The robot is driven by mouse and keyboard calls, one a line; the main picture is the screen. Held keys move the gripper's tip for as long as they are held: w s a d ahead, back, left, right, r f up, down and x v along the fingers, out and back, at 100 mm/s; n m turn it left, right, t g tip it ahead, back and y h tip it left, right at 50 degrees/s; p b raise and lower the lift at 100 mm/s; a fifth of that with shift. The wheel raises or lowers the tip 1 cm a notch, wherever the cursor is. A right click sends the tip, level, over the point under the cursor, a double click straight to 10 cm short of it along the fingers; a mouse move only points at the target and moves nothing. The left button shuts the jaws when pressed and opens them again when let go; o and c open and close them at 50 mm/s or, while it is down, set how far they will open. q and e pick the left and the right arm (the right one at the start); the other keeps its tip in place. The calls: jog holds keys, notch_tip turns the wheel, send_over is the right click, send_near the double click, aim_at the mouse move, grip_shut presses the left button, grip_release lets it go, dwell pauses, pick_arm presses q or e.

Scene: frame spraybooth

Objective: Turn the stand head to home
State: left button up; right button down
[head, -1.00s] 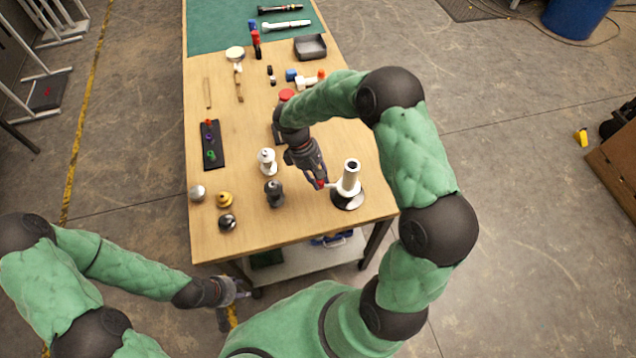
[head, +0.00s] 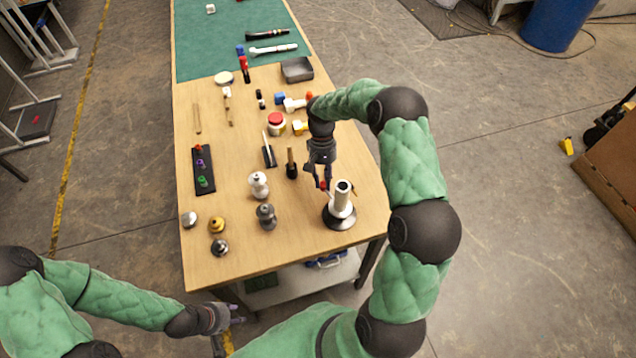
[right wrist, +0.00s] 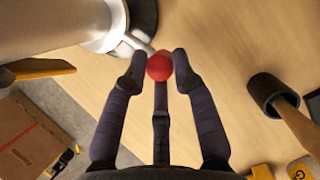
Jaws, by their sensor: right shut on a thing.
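The stand has a white upright head (head: 342,204) on a round dark base (head: 339,222), near the table's right front corner. A thin lever with a red ball knob (right wrist: 160,66) sticks out from it. My right gripper (head: 321,183) is on the far left side of the stand, its fingers shut around the knob. In the right wrist view the fingertips flank the ball, and the white head (right wrist: 50,25) fills the upper left. A yellowish flat piece (right wrist: 38,68) shows beside it. My left gripper (head: 237,314) hangs in front of the table, away from the stand; its opening is unclear.
A grey pepper-mill shape (head: 266,216) and a white one (head: 258,185) stand left of the stand. A wooden-handled brush (head: 291,163) stands close to my right gripper. A red-lidded jar (head: 276,123) is behind. The wooden table's (head: 300,240) front strip is clear.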

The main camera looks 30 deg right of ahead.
jog(key=shift+s+d+m+t+y, duration=0.2)
jog(key=shift+d+m+y, duration=0.1)
jog(key=shift+d+m, duration=0.45)
jog(key=shift+s+d+m+t+y, duration=0.15)
jog(key=shift+d+m+y, duration=0.25)
jog(key=shift+m, duration=0.55)
jog(key=shift+d+f, duration=0.1)
jog(key=c, duration=1)
grip_release()
jog(key=shift+c, duration=0.2)
jog(key=shift+w+d+r, duration=0.1)
jog(key=shift+w+r, duration=0.05)
jog(key=shift+r, duration=0.15)
jog(key=v, duration=1.1)
jog(key=shift+r, duration=0.25)
